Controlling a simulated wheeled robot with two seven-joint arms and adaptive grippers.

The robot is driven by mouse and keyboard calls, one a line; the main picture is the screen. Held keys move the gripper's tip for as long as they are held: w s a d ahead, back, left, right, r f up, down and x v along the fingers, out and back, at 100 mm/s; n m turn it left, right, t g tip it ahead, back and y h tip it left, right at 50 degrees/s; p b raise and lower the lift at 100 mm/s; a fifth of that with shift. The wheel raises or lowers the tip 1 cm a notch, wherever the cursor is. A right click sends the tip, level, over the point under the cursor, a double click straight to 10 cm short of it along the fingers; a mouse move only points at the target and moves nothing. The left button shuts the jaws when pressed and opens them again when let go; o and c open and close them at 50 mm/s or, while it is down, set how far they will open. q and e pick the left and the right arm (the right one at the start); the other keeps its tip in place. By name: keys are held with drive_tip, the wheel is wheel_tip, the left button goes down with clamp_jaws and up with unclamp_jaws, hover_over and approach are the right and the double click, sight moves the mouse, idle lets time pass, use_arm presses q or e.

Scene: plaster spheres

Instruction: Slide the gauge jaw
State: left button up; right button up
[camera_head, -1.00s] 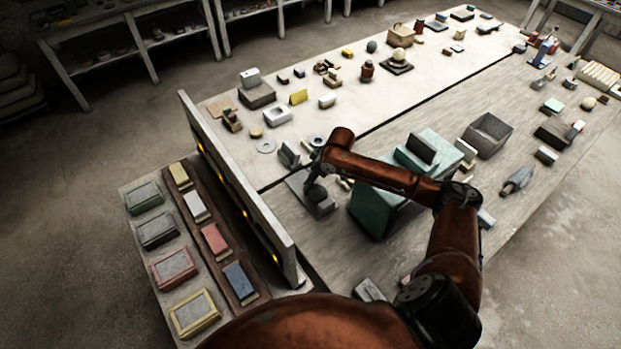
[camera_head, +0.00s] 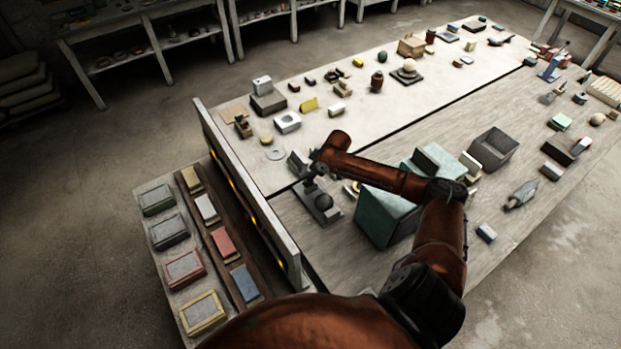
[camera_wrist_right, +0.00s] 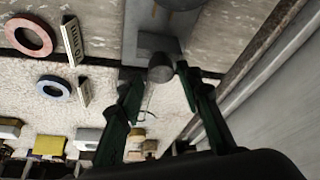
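The gauge (camera_head: 329,214) is a grey flat bar on the table, with a dark ball (camera_head: 324,202) on it. In the right wrist view the grey bar (camera_wrist_right: 134,40) runs down from the top edge, with the dark ball (camera_wrist_right: 178,3) cut off there. A grey rounded knob (camera_wrist_right: 158,70), perhaps the jaw's, stands at its near end. My right gripper (camera_head: 312,182) is at the far left end of the gauge. Its two green fingers (camera_wrist_right: 160,79) are apart, one on each side of the knob. Whether either touches it is unclear. My left gripper is out of view.
A long upright board (camera_head: 250,195) with yellow lights stands left of the gauge. A green block (camera_head: 385,216) stands close on its right.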

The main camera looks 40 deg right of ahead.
drive_tip(key=shift+o, duration=0.2)
drive_tip(key=shift+s, duration=0.15)
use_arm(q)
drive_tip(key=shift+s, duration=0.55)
use_arm(e)
drive_tip(key=v, duration=1.2)
drive_tip(key=shift+f, duration=0.1)
